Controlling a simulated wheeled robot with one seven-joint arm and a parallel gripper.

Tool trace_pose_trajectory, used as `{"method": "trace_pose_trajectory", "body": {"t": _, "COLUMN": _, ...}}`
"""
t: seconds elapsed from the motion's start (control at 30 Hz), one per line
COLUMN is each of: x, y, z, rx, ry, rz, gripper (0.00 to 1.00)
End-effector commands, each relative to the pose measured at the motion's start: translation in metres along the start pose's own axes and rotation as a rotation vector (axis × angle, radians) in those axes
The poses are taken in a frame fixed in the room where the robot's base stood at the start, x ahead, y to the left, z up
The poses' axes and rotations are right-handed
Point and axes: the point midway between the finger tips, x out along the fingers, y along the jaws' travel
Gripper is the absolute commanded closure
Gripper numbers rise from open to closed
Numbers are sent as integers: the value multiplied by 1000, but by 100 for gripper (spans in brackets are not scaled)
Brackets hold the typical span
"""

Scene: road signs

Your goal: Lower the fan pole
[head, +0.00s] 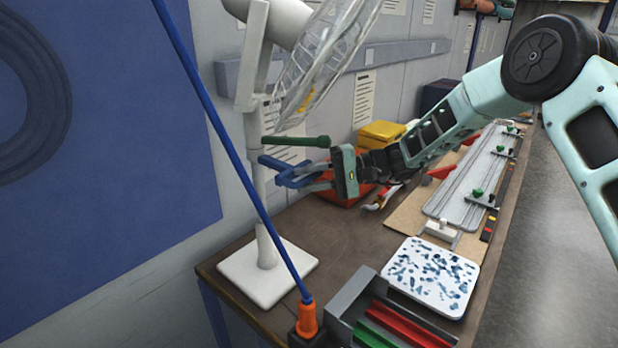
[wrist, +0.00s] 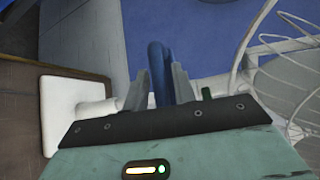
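The white fan stands at the table's left end on a square base (head: 267,271). Its upright pole (head: 259,190) rises past my gripper to a head with a wire cage (head: 325,50). A green handle (head: 296,141) sticks out sideways from the pole, just above my gripper (head: 300,175). In the wrist view the base (wrist: 58,115) is at left and the green handle (wrist: 206,93) at right. My grey fingers (wrist: 160,88) stand apart, with a blue part (wrist: 158,60) between them. I cannot tell whether they press on it. My gripper hides part of the pole.
A thin blue rod (head: 225,145) rises in front of the fan from an orange holder (head: 307,318). A speckled white plate (head: 432,276) and a grey tray with red and green bars (head: 400,322) are on the table (head: 340,238). A red bin (head: 345,192) is behind my gripper.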

Motion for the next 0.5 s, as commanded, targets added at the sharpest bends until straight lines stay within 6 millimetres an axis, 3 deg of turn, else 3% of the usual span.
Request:
{"method": "trace_pose_trajectory", "body": {"t": 0.03, "x": 0, "y": 0, "z": 0, "rx": 0, "ry": 0, "rz": 0, "gripper": 89}}
{"method": "trace_pose_trajectory", "body": {"t": 0.1, "x": 0, "y": 0, "z": 0, "rx": 0, "ry": 0, "rz": 0, "gripper": 100}}
{"method": "trace_pose_trajectory", "body": {"t": 0.33, "x": 0, "y": 3, "z": 0, "rx": 0, "ry": -1, "rz": 0, "gripper": 100}}
{"method": "trace_pose_trajectory", "body": {"t": 0.5, "x": 3, "y": 21, "z": -3, "rx": 1, "ry": -1, "rz": 1, "gripper": 100}}
